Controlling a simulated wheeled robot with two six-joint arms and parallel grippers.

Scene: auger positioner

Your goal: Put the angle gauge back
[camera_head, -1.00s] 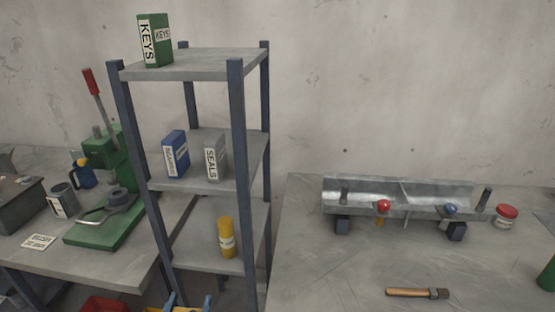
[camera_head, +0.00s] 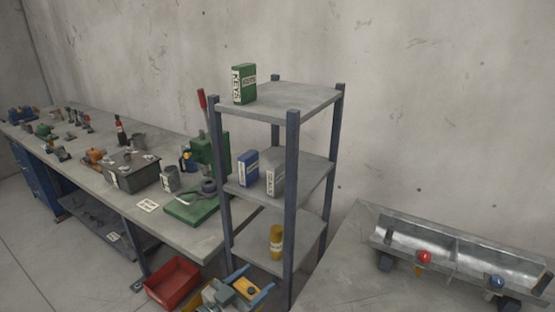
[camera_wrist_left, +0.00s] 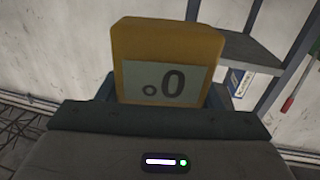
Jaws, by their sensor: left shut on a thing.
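The angle gauge is a yellow block with a pale display. In the left wrist view the gauge (camera_wrist_left: 168,40) fills the upper middle, its display reading 0° upside down. In the head view the gauge (camera_head: 246,287) is small at the bottom edge. My left gripper (camera_head: 250,285) is shut on it, its blue fingers on either side, held in front of the shelf rack's foot and right of the red bin. The fingers are partly hidden behind the gripper body in the left wrist view. My right gripper is not in view.
A shelf rack (camera_head: 291,200) stands between a long, cluttered workbench (camera_head: 205,240) on the left and a table (camera_head: 345,270) with a metal trough (camera_head: 460,246) on the right. A red bin (camera_head: 173,283) sits below the bench. Floor is clear at lower left.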

